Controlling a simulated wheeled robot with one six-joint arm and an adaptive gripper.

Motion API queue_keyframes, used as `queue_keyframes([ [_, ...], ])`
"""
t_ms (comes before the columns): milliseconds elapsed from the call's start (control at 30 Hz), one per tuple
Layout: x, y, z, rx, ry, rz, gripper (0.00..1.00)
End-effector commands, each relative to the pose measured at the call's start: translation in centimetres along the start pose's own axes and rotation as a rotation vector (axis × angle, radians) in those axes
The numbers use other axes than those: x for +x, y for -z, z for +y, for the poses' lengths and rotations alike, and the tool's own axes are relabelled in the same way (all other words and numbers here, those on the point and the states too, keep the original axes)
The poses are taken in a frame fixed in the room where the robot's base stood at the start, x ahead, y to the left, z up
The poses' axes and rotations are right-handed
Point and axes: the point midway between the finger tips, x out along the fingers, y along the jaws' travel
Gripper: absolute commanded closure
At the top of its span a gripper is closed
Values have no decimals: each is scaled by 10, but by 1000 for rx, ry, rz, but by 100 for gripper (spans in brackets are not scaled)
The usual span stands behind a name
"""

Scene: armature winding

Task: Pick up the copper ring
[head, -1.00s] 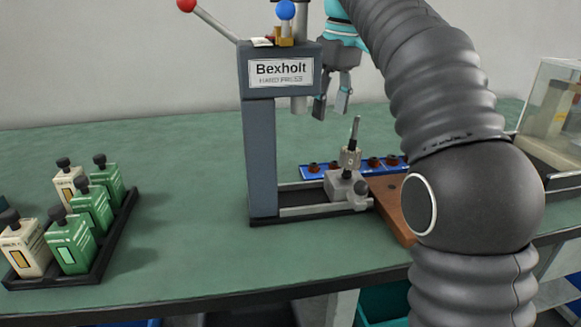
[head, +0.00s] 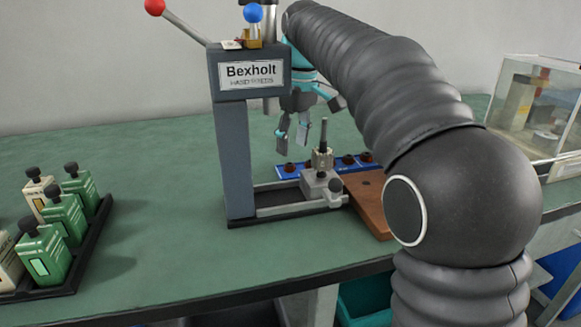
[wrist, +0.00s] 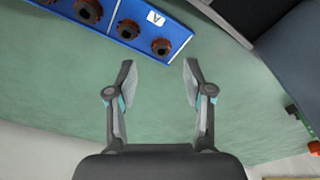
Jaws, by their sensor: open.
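A blue rack (head: 345,169) stands on the green bench behind the hand press. It holds several reddish-brown ring-like parts with dark centres; one (head: 367,157) sits near its right end. In the wrist view the end part (wrist: 161,46) lies by the rack's edge (wrist: 183,36), ahead of the fingertips and roughly in line with the gap. I cannot tell for sure which one is the copper ring. My gripper (head: 291,138) is open and empty, pointing down near the rack's left end. In the wrist view my gripper (wrist: 158,72) has bare bench between its fingers.
The Bexholt hand press (head: 236,150) stands in front of the rack, its column close to my gripper. A grey fixture with an upright pin (head: 322,160) and a brown board (head: 370,205) sit nearby. A bottle tray (head: 92,235) is at left. A clear case (head: 535,105) is at right.

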Motion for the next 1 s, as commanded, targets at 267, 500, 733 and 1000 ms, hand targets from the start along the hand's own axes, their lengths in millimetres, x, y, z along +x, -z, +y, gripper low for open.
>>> queue_keyframes([
  [267,37,-1,-2,0,1,-2,48],
  [500,48,-1,-2,0,0,0,48],
  [733,48,-1,-1,0,0,0,71],
  [1000,48,-1,-1,1,0,0,94],
])
